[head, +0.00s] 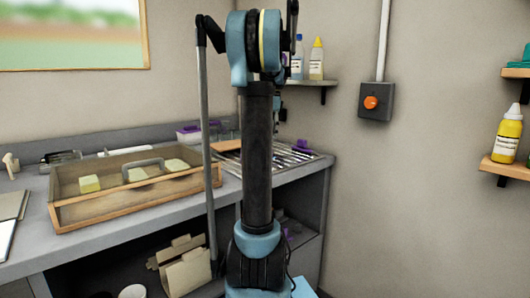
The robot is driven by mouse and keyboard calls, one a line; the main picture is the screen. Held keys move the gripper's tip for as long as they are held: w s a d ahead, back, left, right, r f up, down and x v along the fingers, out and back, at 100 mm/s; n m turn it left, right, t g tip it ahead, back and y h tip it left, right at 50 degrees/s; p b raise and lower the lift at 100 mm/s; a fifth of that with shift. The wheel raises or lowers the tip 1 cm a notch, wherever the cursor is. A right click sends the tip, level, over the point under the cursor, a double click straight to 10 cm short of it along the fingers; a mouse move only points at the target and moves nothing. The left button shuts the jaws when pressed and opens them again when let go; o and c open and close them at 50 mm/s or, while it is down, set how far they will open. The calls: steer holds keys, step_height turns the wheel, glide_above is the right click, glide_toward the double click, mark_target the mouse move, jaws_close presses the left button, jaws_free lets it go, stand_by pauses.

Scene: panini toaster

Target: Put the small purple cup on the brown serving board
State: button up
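A flat brown board (226,146) lies towards the back of the counter, partly hidden behind my arm; it may be the serving board. Small purple shapes (301,146) show at the right end of the counter, too small to tell whether one is the cup. Another small purple patch (288,233) shows in the dark space below, beside my arm. My arm stands upright in the middle of the view. What looks like my gripper (279,118) hangs behind it, mostly hidden, above the counter; its fingers cannot be made out.
A wooden tray (135,213) with a handle and several pale yellow blocks fills the middle of the counter (30,263). A purple and white box (189,133) stands at the back. A slatted rack (318,157) covers the right end. Wall shelves hold bottles (508,136).

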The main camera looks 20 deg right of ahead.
steer(key=shift+a+f, duration=0.2)
steer(key=shift+f, duration=1.35)
steer(key=shift+a+f, duration=0.15)
steer(key=shift+f, duration=1.35)
steer(key=shift+s, duration=0.1)
steer(key=c, duration=1.3)
steer(key=shift+o, duration=0.2)
step_height(320, 180, up, 10)
steer(key=shift+a, duration=0.1)
